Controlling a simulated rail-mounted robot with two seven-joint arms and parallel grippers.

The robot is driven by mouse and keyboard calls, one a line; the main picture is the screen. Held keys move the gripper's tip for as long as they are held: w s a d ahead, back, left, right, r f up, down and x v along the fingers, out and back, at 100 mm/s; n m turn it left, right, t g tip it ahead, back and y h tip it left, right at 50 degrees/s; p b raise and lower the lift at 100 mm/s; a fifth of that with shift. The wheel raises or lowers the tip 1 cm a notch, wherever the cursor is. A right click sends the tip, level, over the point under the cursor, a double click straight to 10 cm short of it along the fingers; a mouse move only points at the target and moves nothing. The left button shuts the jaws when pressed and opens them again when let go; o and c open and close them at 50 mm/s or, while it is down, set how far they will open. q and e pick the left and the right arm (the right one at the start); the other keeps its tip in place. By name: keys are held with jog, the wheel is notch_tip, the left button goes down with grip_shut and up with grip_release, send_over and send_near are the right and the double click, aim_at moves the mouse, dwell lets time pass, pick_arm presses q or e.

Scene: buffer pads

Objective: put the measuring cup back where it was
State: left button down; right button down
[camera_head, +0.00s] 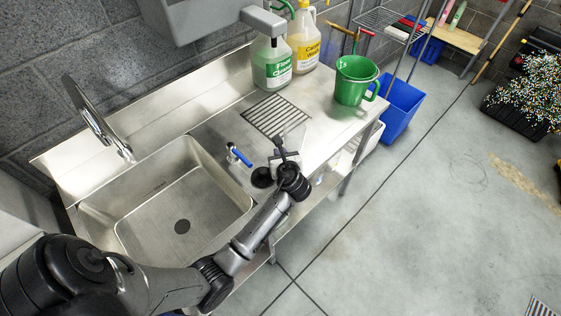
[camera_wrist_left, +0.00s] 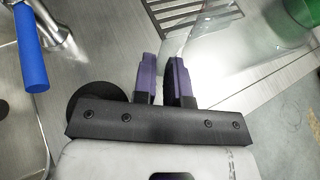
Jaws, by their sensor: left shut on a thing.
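My left gripper (camera_head: 282,148) is over the steel counter (camera_head: 228,128), near its front edge, to the right of the sink. Its purple fingers (camera_wrist_left: 164,70) are close together in the left wrist view. They are shut on a clear, see-through thing that looks like the measuring cup (camera_head: 297,134). The cup also shows faintly beyond the fingertips in the left wrist view (camera_wrist_left: 192,38). Its outline is hard to make out, and I cannot tell whether it touches the counter. My right gripper is not in view.
A green jug (camera_head: 354,82) stands at the counter's right end. Floor cleaner (camera_head: 272,66) and another bottle (camera_head: 303,42) stand at the back. A drain grate (camera_head: 277,115) lies behind the gripper. A blue-handled tap (camera_head: 240,156) and the sink (camera_head: 165,205) are left.

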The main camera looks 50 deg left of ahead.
pick_arm(q)
notch_tip(320, 180, down, 4)
jog(key=shift+f+b, duration=0.1)
jog(key=shift+b, duration=0.65)
jog(key=c, duration=1.2)
grip_release()
jog(key=shift+o, duration=0.2)
jog(key=shift+d+r, duration=0.15)
jog(key=shift+r, duration=0.05)
jog(key=p+v, duration=0.2)
jog(key=v, duration=0.9)
jog(key=shift+s+d, duration=0.15)
jog(key=shift+d, duration=0.15)
jog(key=shift+r, duration=0.1)
